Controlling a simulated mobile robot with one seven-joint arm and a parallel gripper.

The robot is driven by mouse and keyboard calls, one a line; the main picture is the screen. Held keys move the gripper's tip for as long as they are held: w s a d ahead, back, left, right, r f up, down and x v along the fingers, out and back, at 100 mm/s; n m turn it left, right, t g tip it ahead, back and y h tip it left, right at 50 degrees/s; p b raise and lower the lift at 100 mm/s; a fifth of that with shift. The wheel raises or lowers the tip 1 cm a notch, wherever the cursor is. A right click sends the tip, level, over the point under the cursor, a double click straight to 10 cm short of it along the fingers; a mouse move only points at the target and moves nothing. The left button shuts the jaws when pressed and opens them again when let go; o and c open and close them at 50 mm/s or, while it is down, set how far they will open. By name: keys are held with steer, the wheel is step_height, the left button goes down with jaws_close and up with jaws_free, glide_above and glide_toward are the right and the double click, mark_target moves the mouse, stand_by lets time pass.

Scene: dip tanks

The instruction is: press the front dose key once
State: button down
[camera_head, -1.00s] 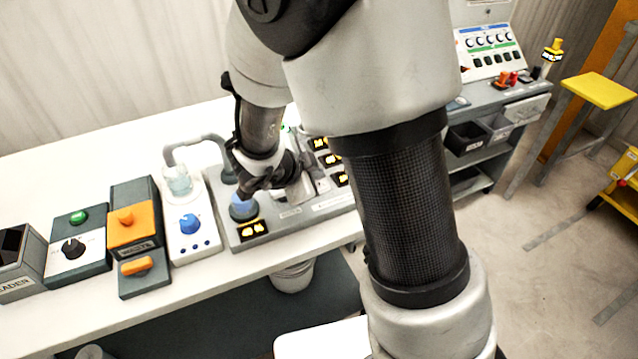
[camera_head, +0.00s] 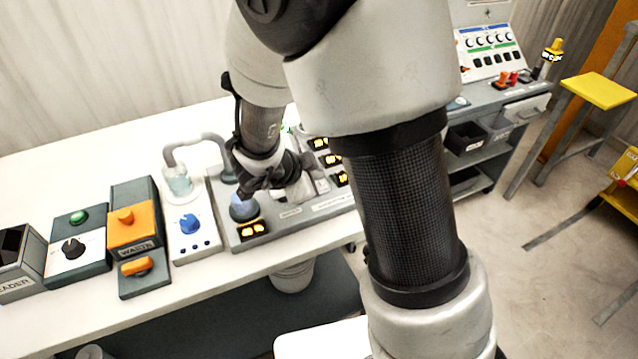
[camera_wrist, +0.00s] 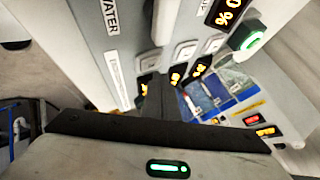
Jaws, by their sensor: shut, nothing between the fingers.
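The grey dosing panel (camera_head: 290,222) lies on the white bench, with lit yellow displays and a blue round part near its front left. My gripper (camera_head: 250,190) is over this panel, pointing down, and hides part of it. In the wrist view my shut gripper (camera_wrist: 160,88) shows as a dark narrow finger shape over the panel, with nothing held. Pale keys (camera_wrist: 185,50) stand in a row beside lit displays, one of them partly hidden near the fingertips. I cannot tell which key is the front dose key, nor whether the tips touch one.
Left of the panel are a white unit with a blue knob (camera_head: 190,223), an orange-topped waste box (camera_head: 134,222) and a black-knob box (camera_head: 74,248). A grey bent pipe (camera_head: 200,141) rises behind. A green-lit button (camera_wrist: 252,42) is close by in the wrist view.

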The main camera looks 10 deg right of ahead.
steer(key=shift+f, duration=0.15)
steer(key=shift+f, duration=0.25)
steer(key=shift+f+b, duration=0.4)
steer(key=shift+f, duration=0.15)
stand_by(0.8)
stand_by(0.3)
steer(key=shift+r+p, duration=0.9)
steer(key=shift+p, duration=0.2)
step_height(320, 180, up, 5)
steer(key=p, duration=0.5)
steer(key=shift+r, duration=0.1)
stand_by(0.3)
